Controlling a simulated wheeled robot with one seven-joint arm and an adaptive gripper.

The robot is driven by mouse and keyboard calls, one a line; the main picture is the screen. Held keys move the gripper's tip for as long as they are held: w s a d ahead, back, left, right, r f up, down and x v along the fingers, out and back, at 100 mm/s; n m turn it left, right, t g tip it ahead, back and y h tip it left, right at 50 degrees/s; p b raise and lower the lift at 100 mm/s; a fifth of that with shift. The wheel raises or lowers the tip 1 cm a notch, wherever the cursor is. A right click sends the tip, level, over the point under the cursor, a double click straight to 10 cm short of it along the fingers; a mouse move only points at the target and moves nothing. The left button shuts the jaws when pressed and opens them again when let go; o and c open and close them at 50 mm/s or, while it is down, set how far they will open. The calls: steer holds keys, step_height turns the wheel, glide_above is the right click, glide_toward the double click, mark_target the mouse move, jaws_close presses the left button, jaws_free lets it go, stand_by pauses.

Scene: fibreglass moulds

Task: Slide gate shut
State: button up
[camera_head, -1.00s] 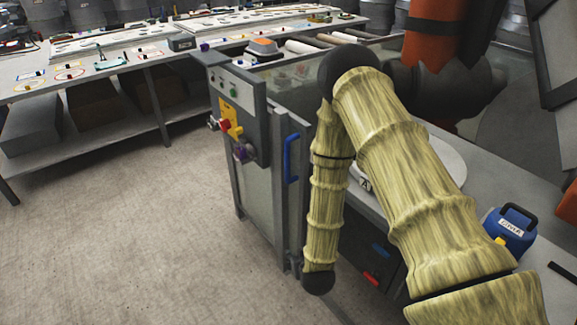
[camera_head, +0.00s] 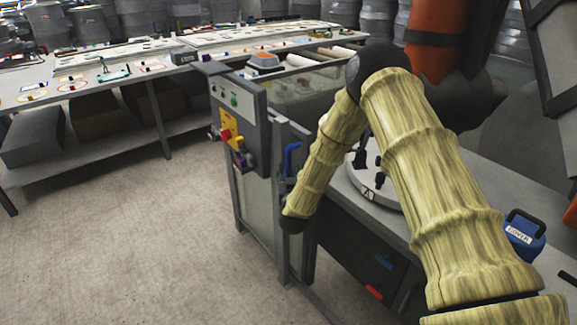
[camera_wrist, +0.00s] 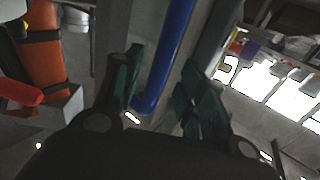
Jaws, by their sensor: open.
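A blue bar handle (camera_head: 290,160) stands upright on the grey metal frame beside the control box. I take it for the gate's handle; which panel is the gate, I cannot tell. In the wrist view the blue handle (camera_wrist: 172,45) runs between the two dark green fingers of my gripper (camera_wrist: 160,78). The fingers are apart, one on each side of the bar, and the bar's lower end bends near the left finger. Contact is not clear. In the head view my arm hides my gripper.
A grey control box (camera_head: 240,115) with a yellow and red switch is left of the handle. A round pale plate (camera_head: 366,185) and a blue labelled case (camera_head: 524,235) sit on the bench at right. A long table (camera_head: 110,75) stands behind. The floor (camera_head: 110,240) at left is clear.

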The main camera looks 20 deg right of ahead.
mark_target(288, 168)
steer(key=shift+p+x, duration=0.35)
steer(key=shift+x, duration=1.75)
jaws_close()
